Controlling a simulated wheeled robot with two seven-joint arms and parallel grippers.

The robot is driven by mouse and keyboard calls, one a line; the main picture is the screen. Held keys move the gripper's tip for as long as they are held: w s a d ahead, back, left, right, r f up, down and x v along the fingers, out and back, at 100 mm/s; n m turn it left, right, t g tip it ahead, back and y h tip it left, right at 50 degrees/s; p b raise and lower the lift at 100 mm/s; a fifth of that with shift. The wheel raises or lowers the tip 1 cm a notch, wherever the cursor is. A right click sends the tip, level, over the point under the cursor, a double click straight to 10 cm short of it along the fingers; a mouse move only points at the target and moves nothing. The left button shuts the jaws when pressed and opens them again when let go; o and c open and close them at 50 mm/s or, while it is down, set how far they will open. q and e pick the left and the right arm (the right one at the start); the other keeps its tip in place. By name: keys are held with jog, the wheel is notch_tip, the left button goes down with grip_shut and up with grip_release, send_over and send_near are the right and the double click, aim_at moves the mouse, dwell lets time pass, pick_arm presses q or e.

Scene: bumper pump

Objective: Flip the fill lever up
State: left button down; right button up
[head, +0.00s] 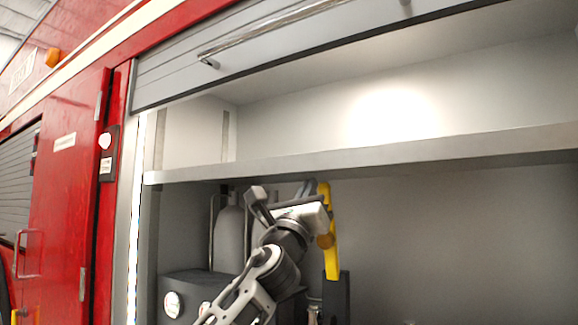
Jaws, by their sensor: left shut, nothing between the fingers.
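My left gripper (308,189) is inside the lower compartment, just under the shelf, pointing up and away from me. It is shut and holds nothing. A yellow upright piece (331,262) with a dark lower part stands right beside it on the right; I cannot tell whether they touch. I cannot tell for sure which part is the fill lever; my arm hides part of this area. My right gripper is out of view.
The grey shelf (400,155) crosses close above my gripper. A pale cylinder (230,238) stands behind my arm. The rolled-up shutter with its bar handle (270,32) is overhead. The red truck side (70,200) is on the left. The compartment's right side looks empty.

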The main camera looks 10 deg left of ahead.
pick_arm(q)
jog(key=s+r, duration=0.1)
jog(key=s, duration=0.2)
jog(key=s+a+r, duration=0.1)
jog(key=s, duration=0.1)
jog(key=shift+r, duration=0.35)
jog(key=shift+a, duration=0.1)
